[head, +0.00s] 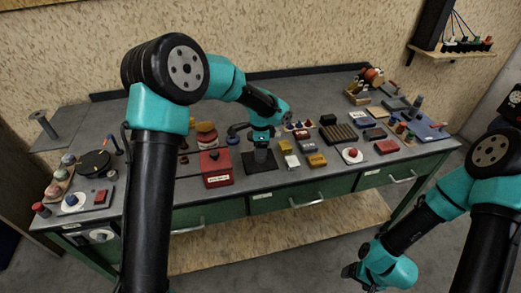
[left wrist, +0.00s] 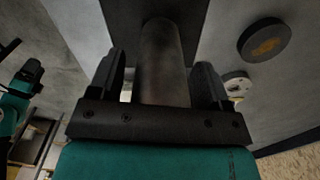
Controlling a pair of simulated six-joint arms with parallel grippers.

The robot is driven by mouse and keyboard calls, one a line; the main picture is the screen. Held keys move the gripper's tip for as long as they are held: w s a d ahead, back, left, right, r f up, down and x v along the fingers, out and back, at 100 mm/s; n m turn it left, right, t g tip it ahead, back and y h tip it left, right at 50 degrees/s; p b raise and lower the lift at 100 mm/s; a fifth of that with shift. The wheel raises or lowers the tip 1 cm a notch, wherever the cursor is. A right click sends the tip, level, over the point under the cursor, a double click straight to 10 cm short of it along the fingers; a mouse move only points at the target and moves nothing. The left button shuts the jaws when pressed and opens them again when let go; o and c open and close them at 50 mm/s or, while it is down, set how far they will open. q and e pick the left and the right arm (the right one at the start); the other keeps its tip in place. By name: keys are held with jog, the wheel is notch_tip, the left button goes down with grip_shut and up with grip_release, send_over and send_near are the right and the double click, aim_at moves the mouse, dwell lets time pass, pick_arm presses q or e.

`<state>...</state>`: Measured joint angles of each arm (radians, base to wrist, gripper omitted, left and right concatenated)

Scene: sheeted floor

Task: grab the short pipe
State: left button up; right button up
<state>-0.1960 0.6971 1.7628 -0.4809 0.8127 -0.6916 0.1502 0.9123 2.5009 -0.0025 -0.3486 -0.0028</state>
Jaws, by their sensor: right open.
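The short pipe (left wrist: 165,62) is a dark grey cylinder in the left wrist view, standing on a black plate (left wrist: 118,18). My left gripper (left wrist: 160,80) has one finger on each side of it; a gap shows between the left finger and the pipe, so the jaws look open around it. In the head view my left gripper (head: 261,138) points down over the black plate (head: 259,160) at the bench's middle, and the pipe is mostly hidden there. My right gripper (head: 350,271) is open and empty, low in front of the bench at right.
A red box (head: 216,168) stands left of the left gripper. Small yellow and white blocks (head: 290,161) lie close on its right. A dark ribbed block (head: 338,134) and several small parts cover the right side. A dark round disc (left wrist: 264,38) lies near the pipe.

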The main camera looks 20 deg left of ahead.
pick_arm(q)
jog(key=c, duration=1)
jog(key=shift+c, duration=0.2)
jog(key=shift+r, duration=0.15)
jog(key=s+d+r, duration=0.2)
jog(key=s, duration=0.5)
jog(key=s+d+r, duration=0.2)
jog(key=s, duration=0.6)
jog(key=shift+s+d+r, duration=0.25)
jog(key=shift+r, duration=0.1)
